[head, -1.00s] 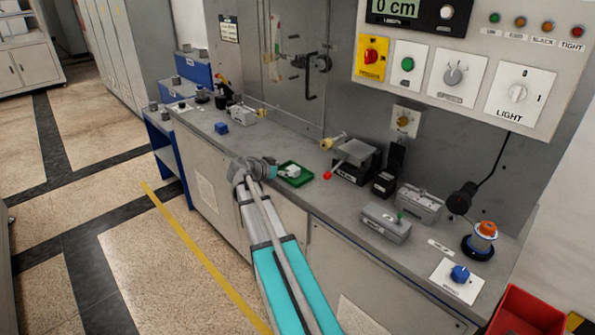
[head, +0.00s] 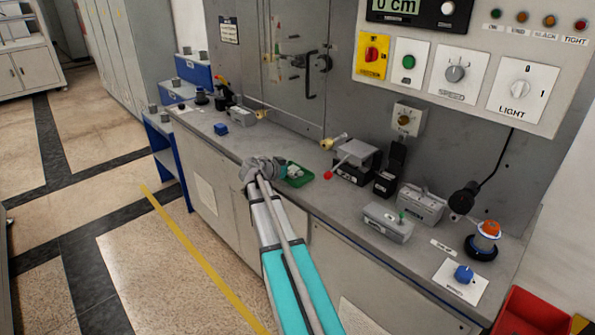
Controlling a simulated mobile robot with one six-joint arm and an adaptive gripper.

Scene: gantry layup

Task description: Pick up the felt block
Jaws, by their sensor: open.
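A small green tray (head: 301,181) lies on the grey counter with a small whitish piece (head: 294,171) in it. A small blue block (head: 221,129) stands on the counter further left and back. I cannot tell from the picture which of these is the felt block. My gripper (head: 283,168) is at the end of my arm, over the front edge of the counter, and overlaps the left side of the tray in the head view. It is open, and nothing shows held in it. Its fingertips are small and partly hidden by my own wrist.
A grey device with a red-knobbed lever (head: 355,163) stands just right of the tray. Grey boxes (head: 388,222) and a blue knob (head: 464,273) are further right. A metal wall rises behind the counter (head: 330,199). The counter between blue block and tray is mostly clear.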

